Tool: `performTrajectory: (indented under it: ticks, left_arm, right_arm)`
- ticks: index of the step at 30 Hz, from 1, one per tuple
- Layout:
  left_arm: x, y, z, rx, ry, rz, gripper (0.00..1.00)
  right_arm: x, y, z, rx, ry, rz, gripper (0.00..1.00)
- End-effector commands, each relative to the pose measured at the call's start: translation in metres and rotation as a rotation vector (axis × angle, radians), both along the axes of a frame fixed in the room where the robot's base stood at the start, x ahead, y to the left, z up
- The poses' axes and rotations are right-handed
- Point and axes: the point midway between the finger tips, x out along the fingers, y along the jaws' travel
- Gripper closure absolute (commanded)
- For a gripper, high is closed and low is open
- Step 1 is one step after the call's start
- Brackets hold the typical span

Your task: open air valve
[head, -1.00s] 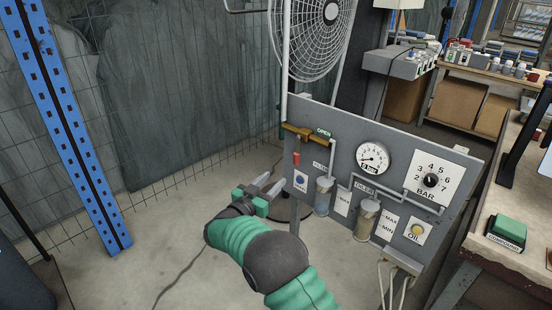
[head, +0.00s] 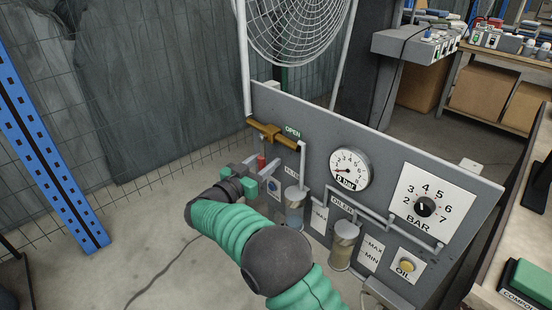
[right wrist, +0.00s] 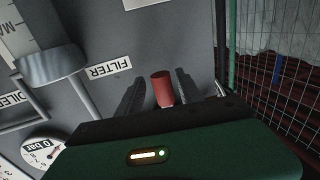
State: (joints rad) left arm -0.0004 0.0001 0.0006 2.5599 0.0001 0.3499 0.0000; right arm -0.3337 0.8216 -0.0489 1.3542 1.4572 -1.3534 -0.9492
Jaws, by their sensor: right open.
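The air valve has a brass body (head: 272,133) at the upper left of the grey panel, beside a green OPEN label (head: 293,131). Its red handle (head: 262,160) hangs downward below the brass. In the right wrist view the red handle (right wrist: 162,90) stands between my two dark fingers, with gaps on both sides. The gauge (head: 349,168) reads 0 bar. My left gripper is out of view.
The panel (head: 320,125) also carries a filter bowl (head: 295,205), an oiler bowl (head: 345,242), pipes and a BAR knob (head: 424,207). A wire fan (head: 300,30) stands behind. A blue post (head: 45,165) is at left, with bare floor between.

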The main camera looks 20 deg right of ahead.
Motion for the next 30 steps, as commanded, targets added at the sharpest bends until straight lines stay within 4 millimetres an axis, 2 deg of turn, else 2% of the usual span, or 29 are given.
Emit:
performTrajectory:
  ticks: [8,15,18,30]
  left_arm:
    - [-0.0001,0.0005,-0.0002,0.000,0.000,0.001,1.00]
    - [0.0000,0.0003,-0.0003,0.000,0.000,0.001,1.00]
    - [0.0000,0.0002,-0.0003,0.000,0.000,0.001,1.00]
    - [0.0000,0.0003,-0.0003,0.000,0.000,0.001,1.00]
  right_arm:
    - [0.0002,0.0012,0.0000,0.001,0.000,0.002,0.58]
    - [0.0007,-0.0023,-0.0014,0.006,0.000,0.002,0.90]
    - [0.0007,-0.0020,-0.0012,0.004,0.000,0.001,1.00]
    - [0.0006,-0.0015,-0.0011,0.003,0.001,0.001,1.00]
